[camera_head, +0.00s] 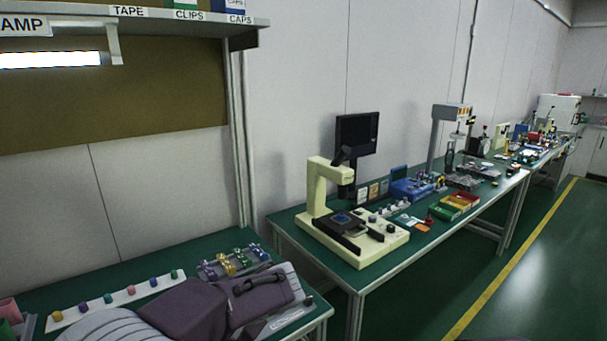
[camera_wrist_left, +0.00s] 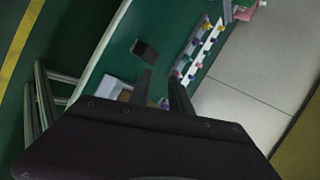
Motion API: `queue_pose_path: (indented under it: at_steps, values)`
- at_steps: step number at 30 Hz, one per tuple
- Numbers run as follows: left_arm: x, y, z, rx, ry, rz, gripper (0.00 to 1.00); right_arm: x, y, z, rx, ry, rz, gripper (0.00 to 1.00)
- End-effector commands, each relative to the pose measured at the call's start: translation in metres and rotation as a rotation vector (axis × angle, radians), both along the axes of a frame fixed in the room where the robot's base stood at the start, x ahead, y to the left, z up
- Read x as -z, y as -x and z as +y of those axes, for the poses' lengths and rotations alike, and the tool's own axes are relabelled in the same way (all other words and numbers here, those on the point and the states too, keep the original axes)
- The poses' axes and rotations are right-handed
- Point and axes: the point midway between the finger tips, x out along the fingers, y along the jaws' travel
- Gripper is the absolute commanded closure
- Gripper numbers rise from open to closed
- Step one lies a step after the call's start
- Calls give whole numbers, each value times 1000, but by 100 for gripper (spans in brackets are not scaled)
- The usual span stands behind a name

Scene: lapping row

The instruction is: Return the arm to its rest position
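My left arm (camera_head: 190,305) comes in from the lower left of the head view and lies over the near green table. Its fingertips cannot be made out there. In the left wrist view my left gripper (camera_wrist_left: 161,82) shows two dark fingers standing apart, with nothing seen held between them. The green table top shows beyond the fingers. My right gripper is in neither view.
The near table (camera_head: 195,254) bears a white strip (camera_head: 118,297) of coloured knobs and a clear rack (camera_head: 232,262) of coloured parts behind my arm. A dark block (camera_wrist_left: 146,50) lies beyond the fingers. A cream microscope (camera_head: 321,190) stands on the farther bench. A shelf (camera_head: 160,17) overhangs at upper left.

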Motion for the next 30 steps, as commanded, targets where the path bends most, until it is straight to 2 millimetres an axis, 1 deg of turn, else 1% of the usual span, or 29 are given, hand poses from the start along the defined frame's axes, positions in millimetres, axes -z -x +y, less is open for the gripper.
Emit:
queue_pose_path:
  at_steps: [1, 2, 3, 5, 6, 7, 8, 9, 10, 11, 12, 14, 15, 16, 17, 18, 20, 24, 27, 30]
  values:
    - [12, 16, 21, -65, 44, 34, 75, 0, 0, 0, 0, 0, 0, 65]
    - [22, 27, 30, -102, 78, 56, 75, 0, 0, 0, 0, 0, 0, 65]
    - [35, 44, 40, -151, 131, 86, 75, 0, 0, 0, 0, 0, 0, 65]
    - [56, 70, 50, -227, 225, 125, 75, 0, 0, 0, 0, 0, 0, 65]
    - [70, 89, 53, -278, 295, 145, 75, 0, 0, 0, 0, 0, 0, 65]
    - [81, 102, 53, -314, 349, 157, 75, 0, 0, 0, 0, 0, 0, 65]
    - [91, 115, 50, -349, 408, 163, 75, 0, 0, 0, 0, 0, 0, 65]
    - [105, 131, 44, -395, 489, 167, 75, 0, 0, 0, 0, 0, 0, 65]
    - [114, 142, 38, -424, 547, 167, 75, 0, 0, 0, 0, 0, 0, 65]
    - [123, 150, 30, -449, 602, 162, 75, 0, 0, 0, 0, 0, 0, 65]
    - [133, 160, 17, -471, 670, 152, 75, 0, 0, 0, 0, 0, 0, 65]
    - [146, 167, -3, -479, 756, 132, 75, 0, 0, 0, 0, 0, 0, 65]
    - [151, 161, -12, -471, 804, 92, 75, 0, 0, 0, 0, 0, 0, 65]
    - [148, 144, -14, -416, 821, 47, 75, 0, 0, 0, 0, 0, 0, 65]
    - [123, 146, -13, -416, 816, 57, 75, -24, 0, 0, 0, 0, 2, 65]
    - [107, 146, -13, -418, 814, 61, 75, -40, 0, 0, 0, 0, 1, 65]
    - [89, 147, -13, -418, 813, 62, 75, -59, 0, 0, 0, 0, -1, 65]
    - [42, 146, -13, -417, 813, 63, 75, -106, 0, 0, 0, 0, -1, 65]
    - [12, 146, -13, -418, 811, 63, 75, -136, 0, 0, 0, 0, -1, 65]
    - [-8, 146, -13, -418, 811, 63, 75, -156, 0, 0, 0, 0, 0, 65]
